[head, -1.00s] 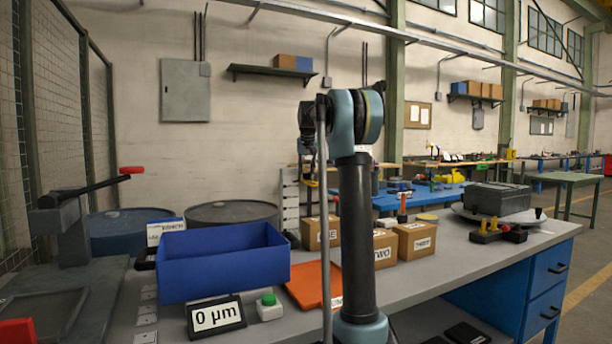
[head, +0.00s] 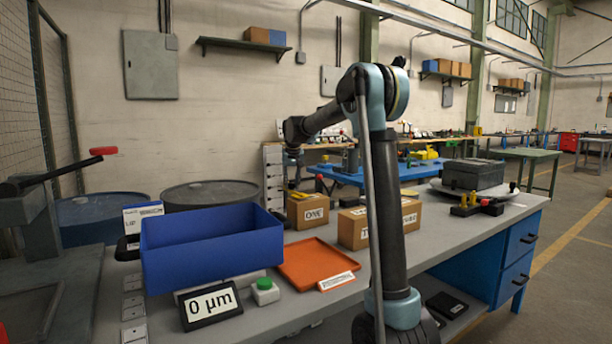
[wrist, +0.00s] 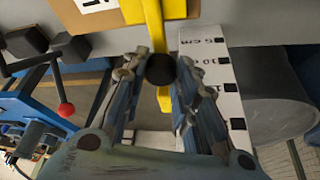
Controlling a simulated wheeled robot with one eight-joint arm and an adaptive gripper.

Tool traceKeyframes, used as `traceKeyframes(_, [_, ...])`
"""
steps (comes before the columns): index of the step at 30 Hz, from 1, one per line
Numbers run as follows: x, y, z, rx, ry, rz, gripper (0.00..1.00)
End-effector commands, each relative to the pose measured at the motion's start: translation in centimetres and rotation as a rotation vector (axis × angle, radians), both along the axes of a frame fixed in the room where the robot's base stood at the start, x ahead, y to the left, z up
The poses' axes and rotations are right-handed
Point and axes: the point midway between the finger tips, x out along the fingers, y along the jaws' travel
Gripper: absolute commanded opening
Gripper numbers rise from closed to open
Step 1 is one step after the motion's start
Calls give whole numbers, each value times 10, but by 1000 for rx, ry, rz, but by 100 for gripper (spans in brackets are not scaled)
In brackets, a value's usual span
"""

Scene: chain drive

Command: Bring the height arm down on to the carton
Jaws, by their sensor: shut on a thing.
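The height arm (wrist: 153,25) is a yellow bar beside a white scale column with black marks (wrist: 215,75). In the head view a bit of yellow (head: 296,192) shows at the top of the carton marked ONE (head: 308,211), next to the white column (head: 272,180). In the wrist view the carton (wrist: 115,14) lies at the top edge, with the yellow bar across it. I cannot tell whether they touch. My gripper (wrist: 160,75) is shut on the black knob (wrist: 160,68) of the height arm.
A blue bin (head: 212,252), an orange tray (head: 315,262), a green button (head: 264,288) and a 0 µm display (head: 210,306) are in front. A black case (head: 473,175) stands at the right.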

Motion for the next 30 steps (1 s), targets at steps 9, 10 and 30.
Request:
traceKeyframes(9, [-2,15,-10,0,-4,16,0])
traceKeyframes(10, [-2,15,-10,0,-4,16,0])
traceKeyframes(30, [-7,15,-2,1,-1,17,47])
